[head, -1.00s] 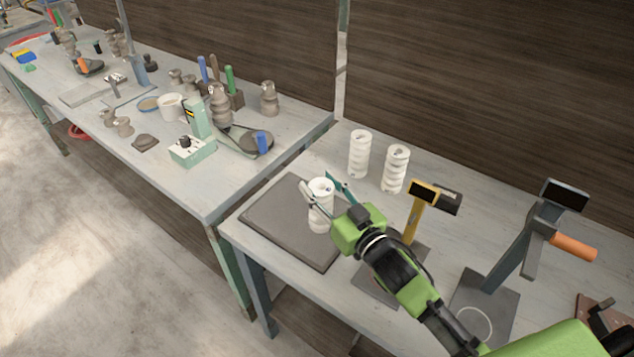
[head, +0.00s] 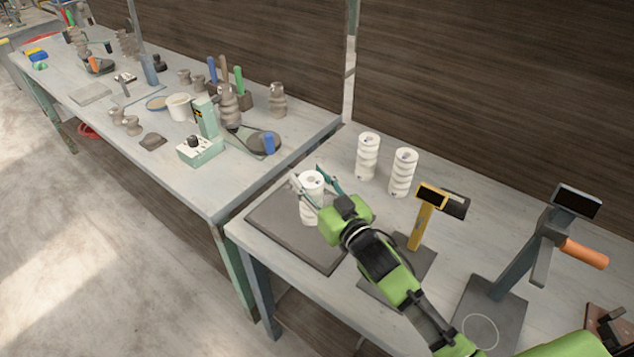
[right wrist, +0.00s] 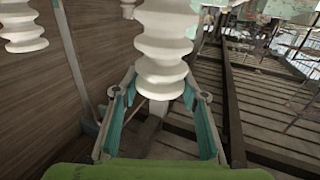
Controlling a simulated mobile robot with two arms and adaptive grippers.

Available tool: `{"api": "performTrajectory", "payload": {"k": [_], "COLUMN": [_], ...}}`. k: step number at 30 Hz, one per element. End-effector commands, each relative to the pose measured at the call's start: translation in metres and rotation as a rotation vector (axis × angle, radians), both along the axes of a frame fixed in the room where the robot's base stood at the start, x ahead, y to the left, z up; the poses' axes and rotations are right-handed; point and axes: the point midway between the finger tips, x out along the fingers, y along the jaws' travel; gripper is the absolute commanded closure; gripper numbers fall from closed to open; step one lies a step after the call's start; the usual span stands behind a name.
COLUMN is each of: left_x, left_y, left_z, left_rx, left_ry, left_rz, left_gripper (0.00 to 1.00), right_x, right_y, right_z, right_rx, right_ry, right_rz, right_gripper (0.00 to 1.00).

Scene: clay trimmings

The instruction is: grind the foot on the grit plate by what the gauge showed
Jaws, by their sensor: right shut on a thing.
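My right gripper (head: 315,188) is shut on a white ribbed cylinder (head: 311,208), which is upright over the dark grit plate (head: 285,236) on the near table. I cannot tell whether its foot touches the plate. A yellow gauge (head: 421,215) with a dark screen stands right of the plate; no reading is legible. My left gripper is not in view.
Two more white ribbed cylinders, one (head: 367,157) beside the other (head: 403,172), stand behind the plate. A grey stand with a screen (head: 575,200) and an orange handle (head: 584,253) is at the right. The left table (head: 205,190) holds several clay pieces and tools.

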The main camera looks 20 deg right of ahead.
Motion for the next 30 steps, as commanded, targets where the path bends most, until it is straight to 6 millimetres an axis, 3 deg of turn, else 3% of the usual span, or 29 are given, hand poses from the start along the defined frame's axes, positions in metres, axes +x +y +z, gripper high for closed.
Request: {"api": "performTrajectory", "payload": {"k": [30], "left_x": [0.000], "left_y": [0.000], "left_z": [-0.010], "left_rx": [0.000], "left_ry": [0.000], "left_rz": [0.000], "left_gripper": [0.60], "right_x": [0.034], "right_y": [0.027], "right_z": [0.000], "right_rx": [0.004], "right_ry": [-0.002], "right_rz": [0.001], "right_gripper": [1.00]}}
